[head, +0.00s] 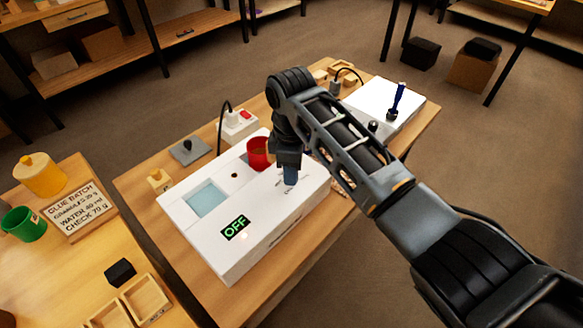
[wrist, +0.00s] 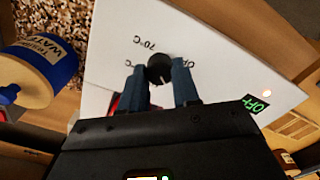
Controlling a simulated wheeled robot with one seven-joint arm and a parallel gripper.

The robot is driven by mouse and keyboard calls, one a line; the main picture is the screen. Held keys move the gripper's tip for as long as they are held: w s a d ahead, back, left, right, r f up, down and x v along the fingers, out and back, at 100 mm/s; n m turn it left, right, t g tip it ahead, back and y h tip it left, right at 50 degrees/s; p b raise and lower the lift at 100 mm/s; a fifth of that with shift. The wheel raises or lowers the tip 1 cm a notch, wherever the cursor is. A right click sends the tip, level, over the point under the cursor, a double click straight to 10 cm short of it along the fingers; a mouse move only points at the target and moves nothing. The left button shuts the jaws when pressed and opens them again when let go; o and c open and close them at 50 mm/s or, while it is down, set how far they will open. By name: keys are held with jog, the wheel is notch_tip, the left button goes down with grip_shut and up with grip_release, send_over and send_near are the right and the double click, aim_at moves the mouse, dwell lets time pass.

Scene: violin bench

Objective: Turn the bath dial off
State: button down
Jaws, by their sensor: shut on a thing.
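The white bath unit (head: 255,235) sits on the wooden bench, with a pale blue water basin (head: 207,198) in its top. Its display (head: 236,227) reads OFF in green; it also shows in the wrist view (wrist: 257,103). The black round bath dial (wrist: 159,69) is between my fingers, with printed 70°C and OFF marks beside it. My gripper (head: 290,180) points down over the unit's right part and hides the dial in the head view. In the wrist view my gripper (wrist: 160,80) is shut on the dial. I cannot read the dial's pointer clearly.
A red pot (head: 259,152) stands in the unit close to my gripper. A blue jar labelled WATER (wrist: 45,62) shows in the wrist view. Behind are a white socket box (head: 240,124) with a cable and a white device (head: 375,100) with a blue-handled tool. A sign (head: 82,209) stands at left.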

jog(key=n, duration=1.3)
jog(key=shift+n+b, duration=0.3)
jog(key=shift+b, duration=0.1)
dwell(0.3)
jog(key=c, duration=0.8)
grip_release()
jog(key=shift+r, duration=0.1)
notch_tip(320, 180, up, 8)
jog(key=shift+f+b, duration=0.15)
jog(key=shift+b, duration=0.45)
jog(key=shift+s, duration=0.1)
